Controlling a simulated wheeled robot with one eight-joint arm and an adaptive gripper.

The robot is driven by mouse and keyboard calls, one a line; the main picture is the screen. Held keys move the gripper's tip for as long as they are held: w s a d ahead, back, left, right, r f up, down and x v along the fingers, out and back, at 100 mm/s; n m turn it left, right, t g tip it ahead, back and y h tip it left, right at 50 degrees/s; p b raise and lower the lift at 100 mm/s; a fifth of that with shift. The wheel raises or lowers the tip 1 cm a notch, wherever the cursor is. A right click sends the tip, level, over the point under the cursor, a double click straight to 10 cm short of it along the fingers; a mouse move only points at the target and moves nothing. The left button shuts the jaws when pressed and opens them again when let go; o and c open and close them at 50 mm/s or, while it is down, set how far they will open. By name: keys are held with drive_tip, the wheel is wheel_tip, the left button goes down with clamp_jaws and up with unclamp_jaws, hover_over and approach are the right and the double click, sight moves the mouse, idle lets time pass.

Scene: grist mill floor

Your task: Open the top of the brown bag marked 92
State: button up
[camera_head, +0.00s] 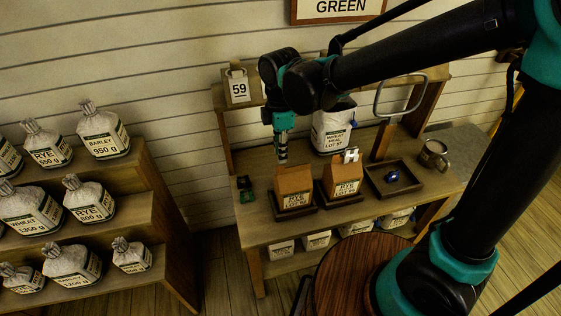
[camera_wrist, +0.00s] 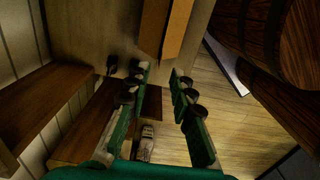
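Two brown bags with white labels stand upright on dark trays on the bench in the head view: a left one (camera_head: 293,180) and a right one (camera_head: 343,173). Both labels begin with RYE and a lot number; the last digits are too small for me to tell which bag is 92. Both tops look folded shut. My gripper (camera_head: 282,157) points down just above and slightly left of the left bag, apart from it as far as I can see. In the wrist view, the two green fingers of my gripper (camera_wrist: 160,78) are apart with nothing seen between them.
A white WHEAT MEAL bag (camera_head: 332,131) stands behind the brown bags. A dark tray (camera_head: 393,180) with a small blue thing is at right, near a metal mug (camera_head: 434,155). A green and black item (camera_head: 246,190) lies left. Shelves of white bags (camera_head: 90,203) stand far left.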

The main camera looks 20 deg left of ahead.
drive_tip(key=shift+f, duration=2.4)
drive_tip(key=shift+c, duration=0.4)
clamp_jaws()
